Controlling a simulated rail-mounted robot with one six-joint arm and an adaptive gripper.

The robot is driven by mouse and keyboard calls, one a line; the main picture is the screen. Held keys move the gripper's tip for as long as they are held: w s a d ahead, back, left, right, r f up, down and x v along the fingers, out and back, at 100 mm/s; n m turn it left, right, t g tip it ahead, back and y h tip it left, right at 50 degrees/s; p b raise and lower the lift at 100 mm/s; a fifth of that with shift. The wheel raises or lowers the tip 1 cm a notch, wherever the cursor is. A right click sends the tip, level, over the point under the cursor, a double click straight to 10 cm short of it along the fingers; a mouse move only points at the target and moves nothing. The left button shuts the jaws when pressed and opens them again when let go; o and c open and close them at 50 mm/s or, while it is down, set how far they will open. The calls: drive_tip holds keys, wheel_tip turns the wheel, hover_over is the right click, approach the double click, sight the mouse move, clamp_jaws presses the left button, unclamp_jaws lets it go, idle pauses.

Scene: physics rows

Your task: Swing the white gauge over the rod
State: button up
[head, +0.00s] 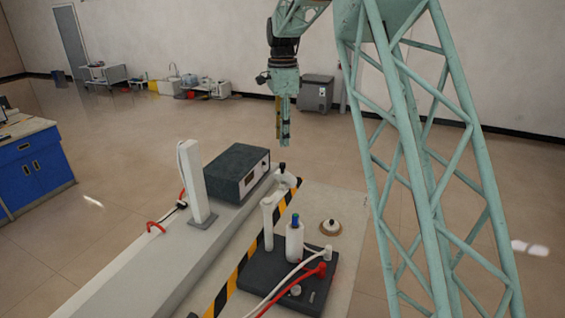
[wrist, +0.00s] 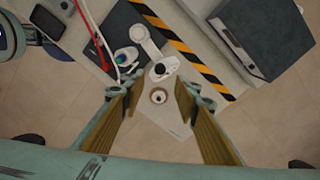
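A white piece with a black knob, which looks like the white gauge (head: 288,181), is at the far end of the bench, beside the striped edge. In the wrist view the white gauge (wrist: 163,74) shows its dark round knob from above. A slim white upright post (head: 268,226) stands nearer on the bench. A thicker white cylinder with a blue tip (head: 295,242) stands on a black base. I cannot tell for sure which upright is the rod. My gripper (head: 284,138) points down above the bench's far end. In the wrist view my gripper (wrist: 156,95) is open and empty, apart from the gauge.
Red and white cables run from that base. A dark instrument box (head: 237,171) and a tall white block (head: 195,182) stand to the left.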

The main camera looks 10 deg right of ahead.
sight(283, 163)
wheel_tip(283, 163, down, 11)
drive_tip(key=shift+r, duration=0.2)
idle(0.4)
drive_tip(key=shift+c, duration=0.3)
clamp_jaws()
